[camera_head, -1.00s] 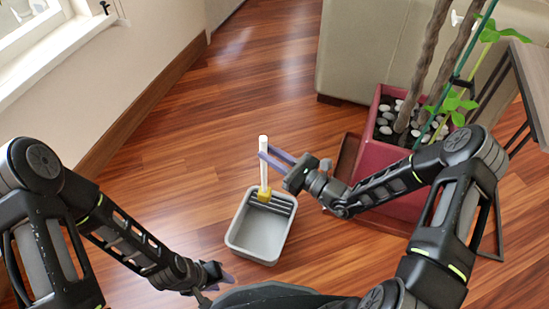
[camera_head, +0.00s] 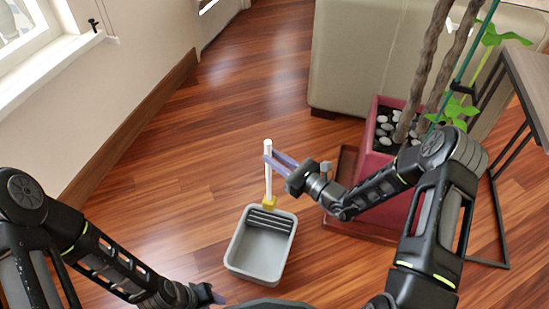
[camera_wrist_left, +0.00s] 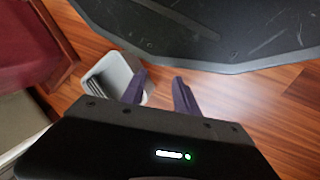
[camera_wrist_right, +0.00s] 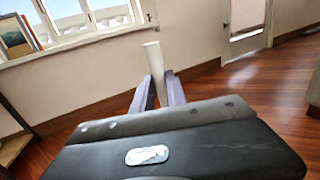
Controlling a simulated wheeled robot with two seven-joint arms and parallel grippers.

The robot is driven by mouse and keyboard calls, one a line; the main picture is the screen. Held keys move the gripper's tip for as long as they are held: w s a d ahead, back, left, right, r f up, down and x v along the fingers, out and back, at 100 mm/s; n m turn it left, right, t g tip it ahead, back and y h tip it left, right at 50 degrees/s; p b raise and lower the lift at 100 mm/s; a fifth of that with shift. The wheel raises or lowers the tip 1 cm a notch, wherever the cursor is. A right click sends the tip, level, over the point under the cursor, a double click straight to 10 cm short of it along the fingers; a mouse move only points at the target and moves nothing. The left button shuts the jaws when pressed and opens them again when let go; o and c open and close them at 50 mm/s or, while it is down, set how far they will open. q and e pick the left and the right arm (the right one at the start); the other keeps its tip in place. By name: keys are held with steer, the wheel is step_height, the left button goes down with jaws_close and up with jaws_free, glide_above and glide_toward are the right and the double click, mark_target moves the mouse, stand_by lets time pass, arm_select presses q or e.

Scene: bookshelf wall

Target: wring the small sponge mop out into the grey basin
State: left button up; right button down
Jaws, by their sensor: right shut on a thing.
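The small sponge mop has a white handle (camera_head: 267,180) and a yellow head (camera_head: 268,203). It stands nearly upright at the back edge of the grey basin (camera_head: 254,272), by its dark ridged rack (camera_head: 269,220). I cannot tell whether the head touches the rack. My right gripper (camera_head: 268,159) is shut on the upper handle. The handle also shows between its fingers in the right wrist view (camera_wrist_right: 155,58). My left gripper (camera_wrist_left: 158,90) is open and empty. The basin (camera_wrist_left: 112,76) lies beyond its fingers in the left wrist view.
A red planter (camera_head: 380,170) with pebbles and a plant stands to the right on a brown tray. Behind it is a pale sofa-like block (camera_head: 375,60). A dark-legged table (camera_head: 528,75) is at far right. The wooden floor behind and left of the basin is clear.

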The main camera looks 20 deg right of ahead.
mark_target(271, 179)
step_height(271, 179, down, 10)
steer(key=b, duration=0.7)
steer(key=shift+r, duration=0.15)
steer(key=shift+f+b, duration=0.4)
steer(key=shift+f, duration=0.3)
stand_by(0.6)
steer(key=shift+f, duration=0.15)
stand_by(0.8)
steer(key=shift+p, duration=0.35)
steer(key=shift+r, duration=0.25)
stand_by(0.5)
